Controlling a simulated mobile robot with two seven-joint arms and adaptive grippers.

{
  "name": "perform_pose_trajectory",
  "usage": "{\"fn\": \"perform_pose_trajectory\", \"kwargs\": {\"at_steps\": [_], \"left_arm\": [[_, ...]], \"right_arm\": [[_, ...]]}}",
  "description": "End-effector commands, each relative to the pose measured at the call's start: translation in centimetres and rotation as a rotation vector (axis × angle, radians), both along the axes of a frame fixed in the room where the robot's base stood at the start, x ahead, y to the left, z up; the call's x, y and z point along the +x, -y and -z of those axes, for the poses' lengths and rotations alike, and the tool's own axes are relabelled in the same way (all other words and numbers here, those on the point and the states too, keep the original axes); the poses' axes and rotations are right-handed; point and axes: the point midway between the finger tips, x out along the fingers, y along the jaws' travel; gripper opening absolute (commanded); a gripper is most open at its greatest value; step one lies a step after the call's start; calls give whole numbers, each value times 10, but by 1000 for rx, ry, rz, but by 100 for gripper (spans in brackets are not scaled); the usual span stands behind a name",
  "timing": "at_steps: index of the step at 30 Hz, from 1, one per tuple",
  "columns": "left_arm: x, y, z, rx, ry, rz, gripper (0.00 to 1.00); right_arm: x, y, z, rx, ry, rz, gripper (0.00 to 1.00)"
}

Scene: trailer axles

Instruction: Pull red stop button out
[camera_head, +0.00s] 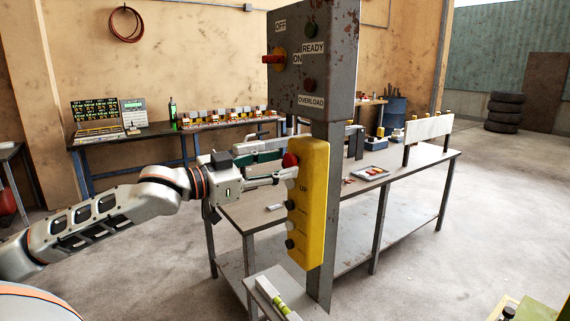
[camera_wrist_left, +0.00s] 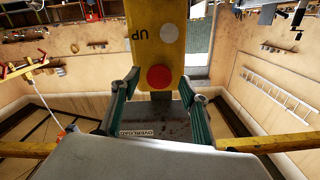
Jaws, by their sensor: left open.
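The red stop button (camera_head: 290,160) sits at the top of the yellow control pendant (camera_head: 309,205), which hangs on a grey post. In the left wrist view the red button (camera_wrist_left: 160,77) appears round, on the yellow face (camera_wrist_left: 157,22) beside the letters "UP". My left gripper (camera_head: 284,167) is open at the button, coming from the left. In the left wrist view its two green-grey fingers (camera_wrist_left: 160,88) stand on either side of the button, with gaps visible. Whether the button is in or out cannot be told. My right gripper is not in view.
A grey switch box (camera_head: 320,60) with a red-yellow ON/OFF switch (camera_head: 275,59) is above the pendant. Dark buttons (camera_head: 290,224) line the pendant below. A workbench (camera_head: 400,172) stands behind. Open floor lies at right.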

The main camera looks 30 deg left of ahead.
Motion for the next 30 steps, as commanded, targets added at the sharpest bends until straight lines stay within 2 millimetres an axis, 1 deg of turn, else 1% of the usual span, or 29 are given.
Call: {"fn": "perform_pose_trajectory", "kwargs": {"at_steps": [1,12,25,26,27,29,30], "left_arm": [[3,0,-3,-2,5,-1,45],[17,7,-2,0,2,1,45],[19,9,0,2,0,2,45],[19,9,-1,2,0,2,40],[19,9,-1,2,0,2,29],[19,9,-1,2,0,2,14],[19,9,-1,2,0,2,3]], "right_arm": [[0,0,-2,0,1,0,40],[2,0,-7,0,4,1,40],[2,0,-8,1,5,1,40],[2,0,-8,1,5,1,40],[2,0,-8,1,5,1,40],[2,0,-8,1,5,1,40],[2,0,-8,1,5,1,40]]}}
